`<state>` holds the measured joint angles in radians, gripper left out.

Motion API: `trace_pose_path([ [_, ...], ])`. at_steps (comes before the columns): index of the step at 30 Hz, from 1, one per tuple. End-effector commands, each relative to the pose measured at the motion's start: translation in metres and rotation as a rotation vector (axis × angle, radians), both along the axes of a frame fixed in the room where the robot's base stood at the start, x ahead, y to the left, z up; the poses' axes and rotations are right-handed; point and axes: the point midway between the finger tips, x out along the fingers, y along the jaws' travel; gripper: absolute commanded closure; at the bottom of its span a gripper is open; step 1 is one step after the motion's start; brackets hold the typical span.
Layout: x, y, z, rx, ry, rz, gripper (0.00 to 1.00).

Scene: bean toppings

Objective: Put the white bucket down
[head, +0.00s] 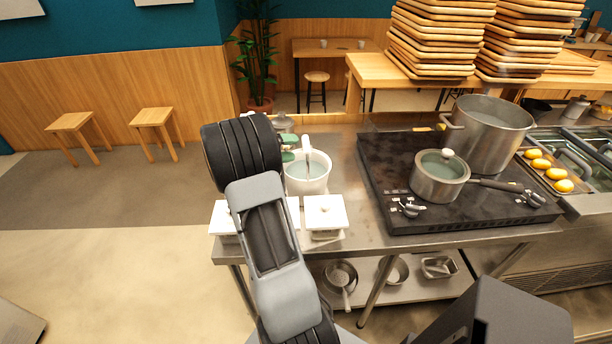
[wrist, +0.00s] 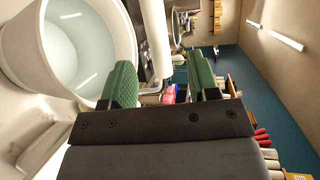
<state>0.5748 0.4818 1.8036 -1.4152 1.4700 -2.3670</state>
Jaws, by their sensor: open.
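The white bucket (head: 318,184) stands upright on the steel counter (head: 365,215), left of the stove, and looks filled with pale liquid or an empty pale interior; I cannot tell which. Its upright white handle rises above the rim. My gripper (head: 287,148) is at the bucket's upper left, with green fingertips apart. In the wrist view my gripper (wrist: 164,80) is open, and the white handle (wrist: 156,35) shows in the gap between the fingers. The bucket (wrist: 118,25) fills the upper left there. Whether a finger touches the handle is unclear. My arm hides part of the counter.
A white lidded container (head: 325,212) sits in front of the bucket, with another (head: 222,217) partly behind my arm. The black stove (head: 380,165) to the right holds a small lidded pot (head: 437,185) and a large pot (head: 490,140). Stacked wooden trays (head: 430,45) stand behind.

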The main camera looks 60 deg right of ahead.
Motion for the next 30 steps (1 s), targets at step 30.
trace_pose_path([
  [30, -0.033, -0.048, -0.012, 0.000, -0.001, 0.001, 0.55],
])
